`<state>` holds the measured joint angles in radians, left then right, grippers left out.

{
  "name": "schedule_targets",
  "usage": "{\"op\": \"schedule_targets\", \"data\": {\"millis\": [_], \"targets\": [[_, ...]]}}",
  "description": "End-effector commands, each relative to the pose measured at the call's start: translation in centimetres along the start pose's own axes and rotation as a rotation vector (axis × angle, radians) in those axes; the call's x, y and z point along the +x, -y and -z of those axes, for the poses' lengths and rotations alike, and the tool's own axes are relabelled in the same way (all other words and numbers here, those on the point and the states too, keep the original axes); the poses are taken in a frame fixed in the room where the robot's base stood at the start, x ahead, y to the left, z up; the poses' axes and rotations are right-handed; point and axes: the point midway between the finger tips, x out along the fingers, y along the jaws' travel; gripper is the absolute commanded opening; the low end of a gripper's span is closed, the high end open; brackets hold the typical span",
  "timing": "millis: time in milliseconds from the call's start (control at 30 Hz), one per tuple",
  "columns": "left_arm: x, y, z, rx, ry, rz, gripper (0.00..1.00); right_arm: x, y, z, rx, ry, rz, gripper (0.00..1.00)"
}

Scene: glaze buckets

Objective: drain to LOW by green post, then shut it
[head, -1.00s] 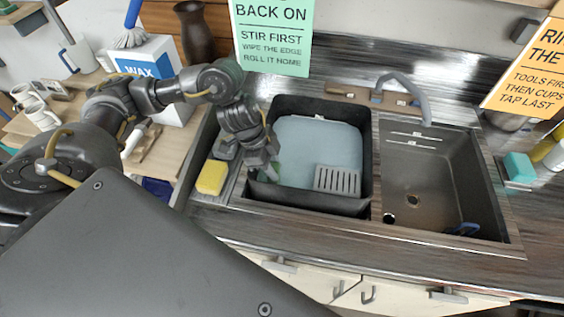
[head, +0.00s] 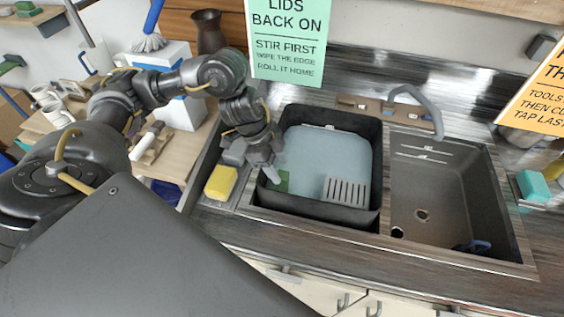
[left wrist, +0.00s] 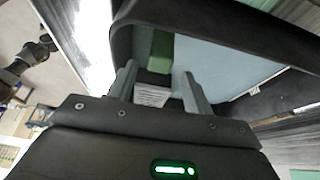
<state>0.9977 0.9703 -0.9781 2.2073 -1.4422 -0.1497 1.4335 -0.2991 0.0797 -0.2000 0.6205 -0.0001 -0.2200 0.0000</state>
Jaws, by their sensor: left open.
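A black tub (head: 376,165) sits in the left basin, filled with pale blue-grey liquid (head: 322,152). A green post (head: 283,183) stands at the tub's left side, partly hidden by my left gripper in the head view. It also shows in the left wrist view (left wrist: 161,50), beyond and between the fingers. My left gripper (head: 272,172) is over the tub's left edge, close beside the post. In the left wrist view the gripper (left wrist: 158,82) is open, its fingers apart with nothing held. Whether a finger touches the post I cannot tell. My right gripper is out of view.
A slotted grey grate (head: 346,191) is at the tub's front right. A yellow sponge (head: 221,183) lies left of the tub. A tap (head: 415,97) stands behind.

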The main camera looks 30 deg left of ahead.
Motion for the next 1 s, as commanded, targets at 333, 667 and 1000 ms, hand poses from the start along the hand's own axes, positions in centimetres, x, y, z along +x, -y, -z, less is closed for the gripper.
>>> {"op": "schedule_targets", "data": {"millis": [333,667,1000], "targets": [[-6.2,0.1,0.0,0.001,-0.001,0.004,0.51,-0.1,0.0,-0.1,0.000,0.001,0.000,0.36],[-7.2,0.0,-0.1,-0.001,0.000,0.000,0.51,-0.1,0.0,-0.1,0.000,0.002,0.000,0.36],[-8.7,0.0,0.5,-0.002,-0.001,0.002,0.18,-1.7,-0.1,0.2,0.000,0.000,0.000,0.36]]}}
